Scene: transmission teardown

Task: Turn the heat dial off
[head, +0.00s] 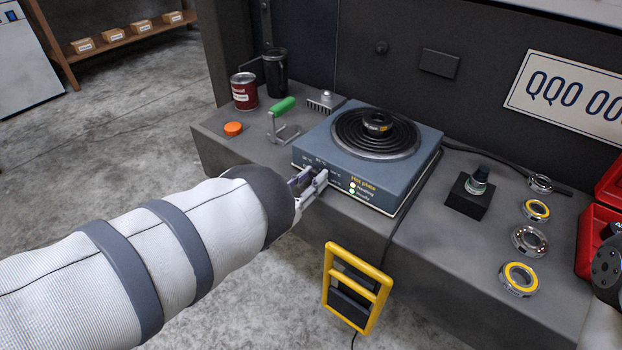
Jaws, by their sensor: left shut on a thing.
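The blue-grey hot plate (415,183) stands on the grey bench, with a black coil on top and a dark ring-shaped part (377,124) resting on the coil. Two small indicator lights (352,187) on its front panel are lit, beside the yellow label. My left gripper (307,180) is at the left part of the front panel, where the heat dial sits. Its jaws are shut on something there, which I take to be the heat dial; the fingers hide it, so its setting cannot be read. My right arm shows only in part at the right edge; its gripper is out of view.
A green-handled tool (282,107), an orange cap (233,128), a red can (244,91) and a black cup (275,72) stand left of the hot plate. Several bearings (529,241) and a black block (469,195) lie right. A yellow frame (357,288) hangs at the bench front.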

